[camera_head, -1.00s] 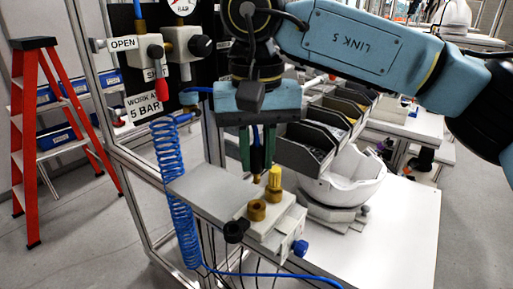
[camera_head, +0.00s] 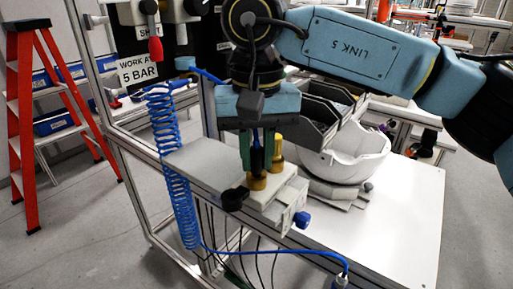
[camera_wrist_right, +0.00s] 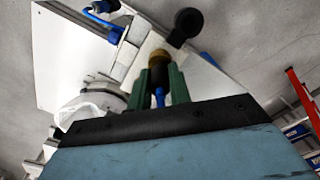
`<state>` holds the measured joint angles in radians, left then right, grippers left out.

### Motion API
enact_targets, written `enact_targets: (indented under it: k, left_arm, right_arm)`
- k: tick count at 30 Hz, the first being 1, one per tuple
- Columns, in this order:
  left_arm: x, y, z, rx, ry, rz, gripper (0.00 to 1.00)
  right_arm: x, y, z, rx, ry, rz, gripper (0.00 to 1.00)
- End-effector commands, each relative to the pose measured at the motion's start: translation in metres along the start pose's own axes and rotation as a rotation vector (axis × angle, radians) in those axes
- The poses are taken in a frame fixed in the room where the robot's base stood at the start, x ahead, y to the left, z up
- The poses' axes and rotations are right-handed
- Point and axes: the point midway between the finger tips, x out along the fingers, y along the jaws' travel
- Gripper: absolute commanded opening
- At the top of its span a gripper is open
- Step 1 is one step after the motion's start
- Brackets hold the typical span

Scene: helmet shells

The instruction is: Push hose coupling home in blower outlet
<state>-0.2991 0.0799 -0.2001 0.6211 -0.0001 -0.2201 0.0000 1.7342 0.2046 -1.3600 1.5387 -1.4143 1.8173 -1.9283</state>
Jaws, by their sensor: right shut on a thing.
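My right gripper (camera_head: 257,165) points down with its green fingers shut around the hose coupling (camera_head: 257,160), which is dark and slim with a blue hose above it. The coupling's lower end meets the brass outlet (camera_head: 257,181) on the pale blower block (camera_head: 277,203). How deep it sits is hidden by the fingers and the brass rim. In the right wrist view the coupling (camera_wrist_right: 159,74) stands between the fingers, lined up with the brass ring (camera_wrist_right: 160,55). My left gripper is not in view.
A yellow-brass post (camera_head: 277,150) stands close behind the outlet. A black knob (camera_head: 233,198) and a blue knob (camera_head: 302,219) flank the block. A coiled blue hose (camera_head: 176,165) hangs at left. A white helmet shell (camera_head: 350,155) rests behind on the white table (camera_head: 395,225).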

Motion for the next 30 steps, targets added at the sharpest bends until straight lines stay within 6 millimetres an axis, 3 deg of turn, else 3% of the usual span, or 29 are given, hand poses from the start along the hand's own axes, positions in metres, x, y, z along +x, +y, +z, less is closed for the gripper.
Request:
enact_targets:
  k: [20, 21, 26, 30]
  left_arm:
    - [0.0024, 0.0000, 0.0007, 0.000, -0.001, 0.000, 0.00]
    - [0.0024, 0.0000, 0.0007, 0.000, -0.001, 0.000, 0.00]
    - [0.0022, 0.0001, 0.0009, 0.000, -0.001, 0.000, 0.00]
    - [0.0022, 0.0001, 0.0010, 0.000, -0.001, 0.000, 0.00]
  right_arm:
    - [0.0040, 0.0001, 0.0001, 0.000, 0.000, 0.000, 0.00]
    - [0.0039, 0.0001, 0.0001, 0.000, 0.000, 0.000, 0.22]
    - [0.0037, 0.0001, 0.0001, 0.000, 0.000, 0.000, 0.43]
    - [0.0037, 0.0001, 0.0001, 0.000, 0.000, 0.000, 0.45]
